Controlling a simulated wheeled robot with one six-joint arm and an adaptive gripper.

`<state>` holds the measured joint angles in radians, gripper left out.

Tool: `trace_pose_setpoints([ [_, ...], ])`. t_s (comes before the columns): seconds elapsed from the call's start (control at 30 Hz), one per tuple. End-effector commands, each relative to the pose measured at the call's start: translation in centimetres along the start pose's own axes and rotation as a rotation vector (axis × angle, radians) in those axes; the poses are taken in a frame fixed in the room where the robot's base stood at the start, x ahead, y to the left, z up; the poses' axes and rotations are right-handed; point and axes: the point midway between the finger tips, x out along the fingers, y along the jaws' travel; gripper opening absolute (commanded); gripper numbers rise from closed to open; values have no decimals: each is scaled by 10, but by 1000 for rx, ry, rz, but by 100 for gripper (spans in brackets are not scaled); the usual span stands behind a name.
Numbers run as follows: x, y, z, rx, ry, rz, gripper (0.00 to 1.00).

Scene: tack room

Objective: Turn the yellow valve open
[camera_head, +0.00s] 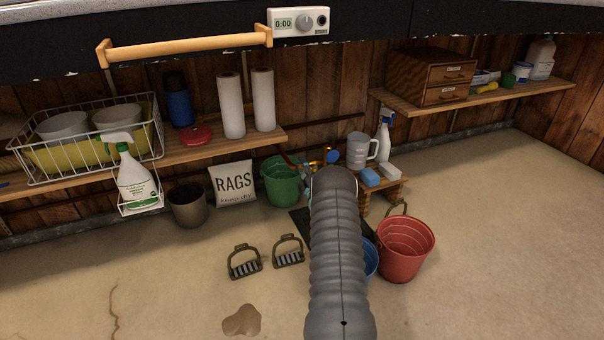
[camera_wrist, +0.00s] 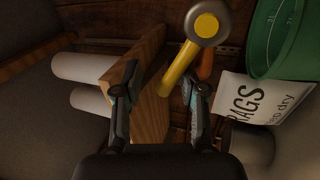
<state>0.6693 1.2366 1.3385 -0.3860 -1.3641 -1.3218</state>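The yellow valve handle (camera_wrist: 178,68) shows in the wrist view as a slanted yellow lever with a grey round hub and a yellow cap at its upper end. My gripper (camera_wrist: 159,80) is open, its two dark fingers apart with nothing held. The lever's lower end shows near the right finger, partly overlapping the gap between the fingertips. I cannot tell if the finger touches it. In the head view my grey arm hides most of the gripper and valve area.
In the wrist view, a wooden shelf board (camera_wrist: 148,98) lies behind the fingers, with white paper rolls (camera_wrist: 82,70) at left. An orange-red part (camera_wrist: 206,64) is beside the lever. A green bucket (camera_head: 281,182), rags bag (camera_head: 233,184) and red bucket (camera_head: 405,248) stand around my arm.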

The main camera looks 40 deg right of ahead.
Motion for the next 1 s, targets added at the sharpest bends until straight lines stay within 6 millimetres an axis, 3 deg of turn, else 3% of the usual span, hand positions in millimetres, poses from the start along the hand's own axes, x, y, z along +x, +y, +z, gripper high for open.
trace_pose_setpoints([
  [0.1, 8, 24, -1, -1, 2, 5, 39],
  [0.3, 17, 50, -2, -1, 2, 3, 39],
  [0.73, 20, 59, -3, 0, 2, 1, 39],
  [0.9, 23, 64, -6, 7, 1, -6, 0],
  [1.0, 30, 75, -13, 29, -2, -28, 0],
])
